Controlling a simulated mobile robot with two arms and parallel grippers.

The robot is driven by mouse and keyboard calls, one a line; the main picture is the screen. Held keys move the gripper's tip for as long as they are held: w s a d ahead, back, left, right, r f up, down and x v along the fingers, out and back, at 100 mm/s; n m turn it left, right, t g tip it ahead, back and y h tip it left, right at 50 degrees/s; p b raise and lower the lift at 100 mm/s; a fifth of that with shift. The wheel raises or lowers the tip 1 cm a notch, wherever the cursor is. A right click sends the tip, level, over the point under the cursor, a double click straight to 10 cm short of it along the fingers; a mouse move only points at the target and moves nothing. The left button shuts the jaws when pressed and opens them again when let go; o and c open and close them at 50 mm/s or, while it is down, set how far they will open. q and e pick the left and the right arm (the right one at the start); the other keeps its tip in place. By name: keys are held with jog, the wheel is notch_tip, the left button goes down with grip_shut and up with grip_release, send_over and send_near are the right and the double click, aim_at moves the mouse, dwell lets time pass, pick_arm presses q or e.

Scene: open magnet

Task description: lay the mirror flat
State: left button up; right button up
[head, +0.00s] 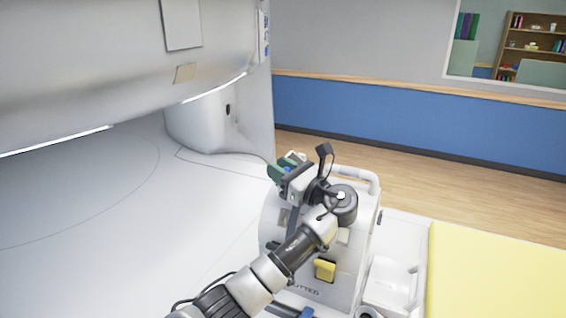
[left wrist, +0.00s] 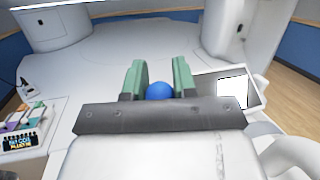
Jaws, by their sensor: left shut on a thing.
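My left gripper (head: 285,168) is over the top of the white machine body in the head view. In the left wrist view its two green fingers (left wrist: 158,84) are closed on a round blue knob (left wrist: 160,91). A grey-framed panel with a bright white face (left wrist: 232,91), which looks like the mirror, stands tilted just right of the fingers. The fingers hide its left part and how it joins the knob. In the head view my gripper and wrist cover most of that spot, so the mirror's angle is hard to tell. My right gripper is in neither view.
The white machine body (head: 345,262) with a yellow latch (head: 324,270) stands below my arm. A yellow pad (head: 495,275) is at the right. A large white housing (head: 100,60) overhangs the left. A side console (left wrist: 20,142) shows at the wrist view's left. The pale floor at left is clear.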

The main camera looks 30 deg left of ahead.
pick_arm(q)
jog(key=h+p, duration=0.1)
jog(key=p, duration=0.1)
jog(key=a+n+h+p, duration=0.1)
jog(key=h+p, duration=0.1)
jog(key=p, duration=0.1)
jog(key=h+p, duration=0.2)
jog(key=p, duration=0.1)
jog(key=shift+a+r+g, duration=0.25)
jog(key=shift+a+g, duration=0.15)
jog(key=shift+a+f+n+h+p, duration=0.3)
jog(key=shift+h+p, duration=0.2)
jog(key=shift+p, duration=0.55)
jog(key=o, duration=0.9)
jog(key=shift+s, duration=0.1)
jog(key=shift+d, duration=0.1)
